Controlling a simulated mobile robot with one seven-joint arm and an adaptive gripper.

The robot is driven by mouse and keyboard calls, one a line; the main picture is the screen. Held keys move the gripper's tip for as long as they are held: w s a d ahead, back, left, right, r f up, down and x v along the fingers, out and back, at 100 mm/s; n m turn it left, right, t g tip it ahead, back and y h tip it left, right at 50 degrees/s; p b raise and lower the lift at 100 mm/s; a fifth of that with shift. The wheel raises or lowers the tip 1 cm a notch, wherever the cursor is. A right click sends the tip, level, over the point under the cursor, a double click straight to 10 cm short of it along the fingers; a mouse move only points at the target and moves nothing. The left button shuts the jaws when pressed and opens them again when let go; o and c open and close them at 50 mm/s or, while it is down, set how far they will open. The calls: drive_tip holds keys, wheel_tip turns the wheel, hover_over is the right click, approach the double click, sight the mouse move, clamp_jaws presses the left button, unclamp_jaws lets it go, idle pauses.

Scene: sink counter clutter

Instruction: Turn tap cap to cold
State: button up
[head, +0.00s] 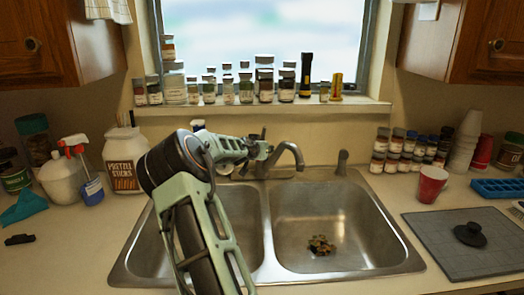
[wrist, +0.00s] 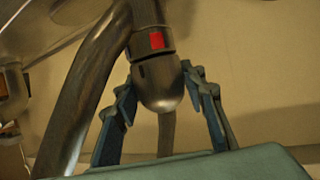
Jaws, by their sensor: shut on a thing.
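The metal tap (head: 291,150) stands behind the double sink in the head view, its spout curving over to the right. In the wrist view its curved spout (wrist: 97,75) is at left. The rounded tap cap (wrist: 159,90) is in the middle, with a red mark (wrist: 157,40) on the collar above it. My gripper (wrist: 160,75) has one blue-grey finger on each side of the cap and is shut on it. In the head view my gripper (head: 264,148) reaches the tap from the left; the cap is hard to make out there.
The two-basin sink (head: 333,215) has a small dark clump (head: 321,245) in its right basin. Jars (head: 265,85) line the windowsill above the tap. A sprayer (head: 340,163) stands right of the spout, and a red cup (head: 431,184) farther right.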

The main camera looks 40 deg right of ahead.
drive_tip(key=shift+s+d+f+n+t, duration=0.2)
drive_tip(key=shift+s+f+n+t, duration=0.05)
drive_tip(key=shift+s+n+t, duration=0.1)
drive_tip(key=shift+w+a+n+t+y, duration=0.1)
drive_tip(key=shift+w+n+t+y, duration=0.15)
drive_tip(key=shift+y, duration=0.15)
drive_tip(key=o, duration=0.9)
drive_tip(key=shift+r, duration=0.1)
wheel_tip(320, 180, up, 10)
drive_tip(key=shift+w+a+r, duration=0.1)
